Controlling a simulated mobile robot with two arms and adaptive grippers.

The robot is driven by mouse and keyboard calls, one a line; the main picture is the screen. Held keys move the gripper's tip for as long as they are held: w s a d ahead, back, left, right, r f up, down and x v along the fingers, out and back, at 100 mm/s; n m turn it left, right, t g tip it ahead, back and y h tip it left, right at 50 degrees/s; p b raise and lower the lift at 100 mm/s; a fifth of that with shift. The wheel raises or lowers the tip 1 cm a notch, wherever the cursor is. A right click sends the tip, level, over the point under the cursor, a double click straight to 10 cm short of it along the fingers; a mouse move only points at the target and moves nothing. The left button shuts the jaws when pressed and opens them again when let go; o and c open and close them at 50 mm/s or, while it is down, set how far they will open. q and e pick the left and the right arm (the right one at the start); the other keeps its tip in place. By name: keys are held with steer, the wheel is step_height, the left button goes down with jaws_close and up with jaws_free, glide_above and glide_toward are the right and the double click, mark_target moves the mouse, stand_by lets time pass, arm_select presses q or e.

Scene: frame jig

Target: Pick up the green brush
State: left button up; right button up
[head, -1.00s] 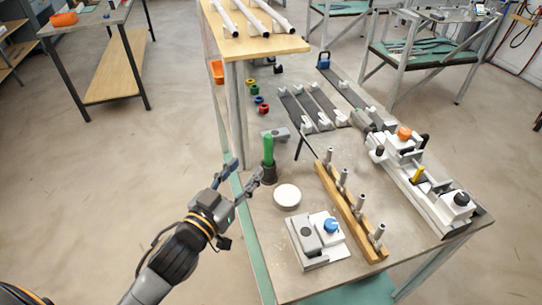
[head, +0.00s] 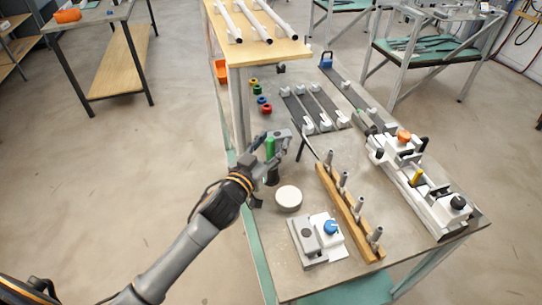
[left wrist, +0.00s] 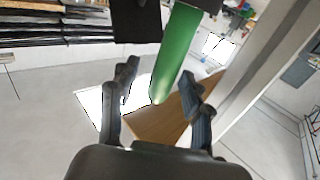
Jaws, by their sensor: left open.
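The green brush (head: 270,147) stands upright, with its green handle up, in a dark round holder (head: 272,178) near the left edge of the workbench. My left gripper (head: 272,142) is open at the green handle, its fingers either side of it in the head view. In the left wrist view the green handle (left wrist: 176,50) reaches in between the two open fingers (left wrist: 160,88). I cannot tell whether a finger touches it. The gripper partly hides the brush in the head view. My right gripper is not in view.
A white round disc (head: 288,197) lies close to the brush holder. A wooden peg rail (head: 350,215), a grey-white fixture with a blue knob (head: 318,240) and a long white jig (head: 420,185) stand to the right. A raised wooden shelf (head: 262,50) is behind.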

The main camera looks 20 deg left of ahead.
arm_select(q)
steer(key=shift+s, duration=0.1)
jaws_close()
step_height(320, 180, up, 10)
stand_by(0.6)
